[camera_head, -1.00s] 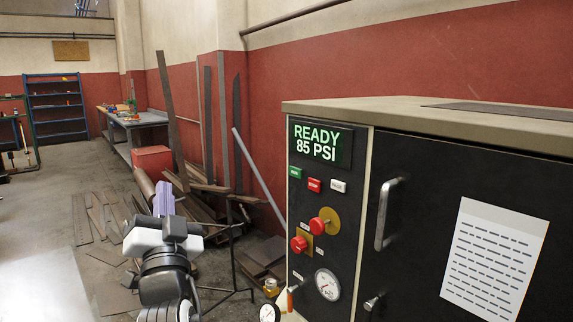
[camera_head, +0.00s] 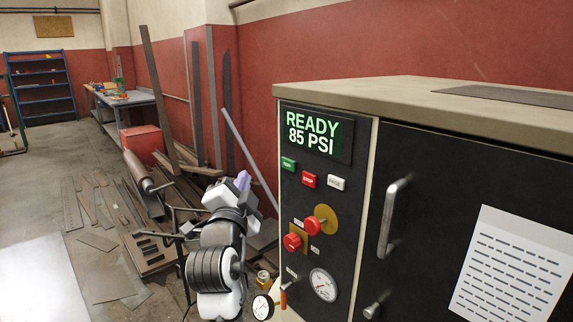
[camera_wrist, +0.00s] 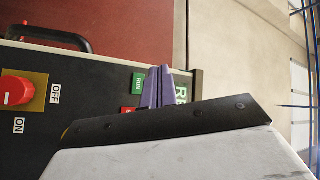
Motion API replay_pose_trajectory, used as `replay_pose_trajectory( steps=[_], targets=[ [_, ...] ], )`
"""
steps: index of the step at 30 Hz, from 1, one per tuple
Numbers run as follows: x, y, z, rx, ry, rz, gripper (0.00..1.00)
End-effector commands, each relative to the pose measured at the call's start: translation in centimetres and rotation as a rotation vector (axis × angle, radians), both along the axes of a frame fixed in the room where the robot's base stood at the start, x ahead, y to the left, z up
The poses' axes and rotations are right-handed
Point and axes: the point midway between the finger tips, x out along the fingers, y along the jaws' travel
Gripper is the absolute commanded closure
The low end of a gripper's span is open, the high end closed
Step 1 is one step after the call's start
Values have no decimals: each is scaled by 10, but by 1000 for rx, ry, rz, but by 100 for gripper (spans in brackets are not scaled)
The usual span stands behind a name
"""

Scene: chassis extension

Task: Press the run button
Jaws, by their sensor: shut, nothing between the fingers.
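The control cabinet (camera_head: 340,235) has a dark front panel with a lit display (camera_head: 316,132) reading "READY 85 PSI". Below the display are a green run button (camera_head: 289,164), a red stop button (camera_head: 309,180) and a white button (camera_head: 337,183). In the wrist view the green run button (camera_wrist: 138,83) is labelled "RUN" and lies just left of the purple fingers. My gripper (camera_head: 243,180) has purple fingers and is shut and empty. In the head view it is left of the panel and lower than the run button. The fingers also show in the wrist view (camera_wrist: 158,86), partly covering the panel.
A red knob (camera_wrist: 16,91) with OFF and ON labels, two red knobs in the head view (camera_head: 322,218), a gauge (camera_head: 323,285) and a door handle (camera_head: 392,217) stick out from the cabinet. Scrap planks (camera_head: 150,215) lie along the wall behind my arm.

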Motion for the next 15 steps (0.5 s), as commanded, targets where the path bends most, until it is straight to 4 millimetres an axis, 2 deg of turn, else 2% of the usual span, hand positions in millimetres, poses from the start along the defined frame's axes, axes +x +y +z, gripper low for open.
replay_pose_trajectory(
  steps=[7, 15],
  targets=[
    [8, -11, 0, -2, 0, -1, 100],
    [30, -42, 1, -2, 0, -3, 100]
  ],
)
